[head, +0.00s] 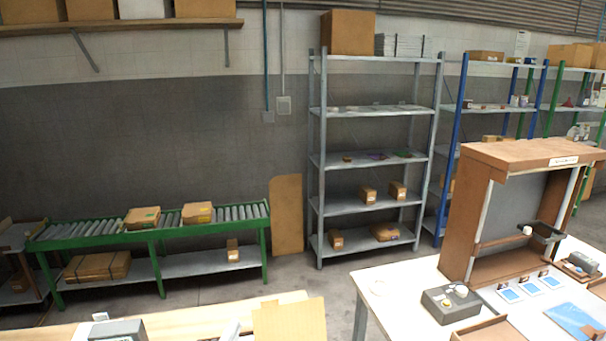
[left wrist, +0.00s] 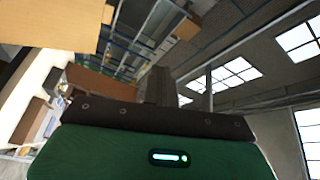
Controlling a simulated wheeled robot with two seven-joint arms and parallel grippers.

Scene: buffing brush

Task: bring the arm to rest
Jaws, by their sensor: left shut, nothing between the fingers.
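My left gripper (left wrist: 162,84) shows in the left wrist view as dark fingers beyond a dark bar and a green housing. Its fingers are shut with nothing held between them. It points out into the room, and I see it touching nothing. I cannot make out either gripper clearly in the head view. My right gripper is not in view.
A wooden tabletop (head: 185,324) lies at the bottom left. A roller conveyor (head: 150,228) and grey shelves (head: 368,160) stand behind.

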